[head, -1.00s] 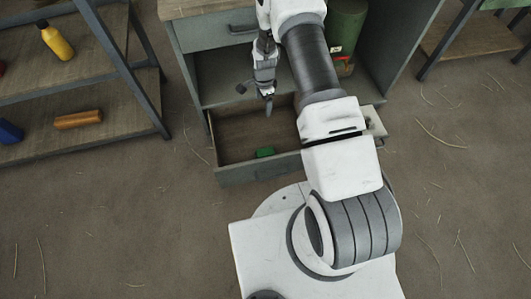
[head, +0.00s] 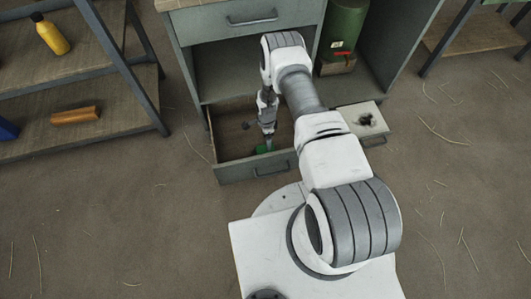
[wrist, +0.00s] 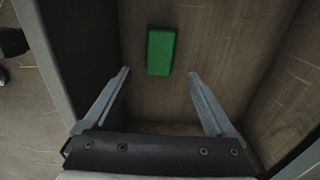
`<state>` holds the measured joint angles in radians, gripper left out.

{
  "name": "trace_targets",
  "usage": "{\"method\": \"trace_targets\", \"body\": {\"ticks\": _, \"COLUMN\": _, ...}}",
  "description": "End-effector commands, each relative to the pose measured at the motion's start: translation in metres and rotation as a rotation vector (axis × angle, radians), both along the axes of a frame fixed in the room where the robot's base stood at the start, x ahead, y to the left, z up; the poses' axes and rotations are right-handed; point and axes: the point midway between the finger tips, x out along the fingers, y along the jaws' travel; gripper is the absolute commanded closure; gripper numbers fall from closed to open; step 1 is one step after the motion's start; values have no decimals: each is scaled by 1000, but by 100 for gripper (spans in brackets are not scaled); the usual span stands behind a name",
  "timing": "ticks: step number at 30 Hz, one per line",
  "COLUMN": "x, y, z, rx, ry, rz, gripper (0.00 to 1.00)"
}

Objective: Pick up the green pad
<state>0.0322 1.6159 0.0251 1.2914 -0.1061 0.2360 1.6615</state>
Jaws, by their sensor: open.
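The green pad (wrist: 161,52) lies flat on the wooden floor of the open drawer (head: 232,173). In the head view the pad (head: 262,149) is a small green patch near the drawer's front wall, partly hidden by my gripper (head: 270,142). In the wrist view my gripper (wrist: 160,75) is open and empty. Its two fingers are spread, and the pad lies beyond the tips, between their lines. The gap in height between fingertips and pad is hard to tell.
The drawer walls stand close around my gripper. A green cylinder (head: 344,27) stands in the cabinet behind. A shelf rack (head: 128,85) at left holds a yellow bottle (head: 52,36) and an orange-brown block (head: 75,115).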

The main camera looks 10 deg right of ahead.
Motion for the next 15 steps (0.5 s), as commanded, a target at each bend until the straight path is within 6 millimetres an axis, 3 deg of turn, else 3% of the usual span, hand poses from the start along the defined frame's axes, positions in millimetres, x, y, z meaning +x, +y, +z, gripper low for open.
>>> {"method": "trace_targets", "body": {"ticks": 1, "x": 0, "y": 0, "z": -13, "rx": 1, "ry": 0, "rz": -2, "gripper": 10}}
{"method": "trace_targets", "body": {"ticks": 10, "x": 0, "y": 1, "z": -34, "rx": 0, "ry": 0, "rz": 0, "gripper": 10}}
{"method": "trace_targets", "body": {"ticks": 15, "x": -1, "y": 4, "z": -60, "rx": 1, "ry": 0, "rz": 0, "gripper": 10}}
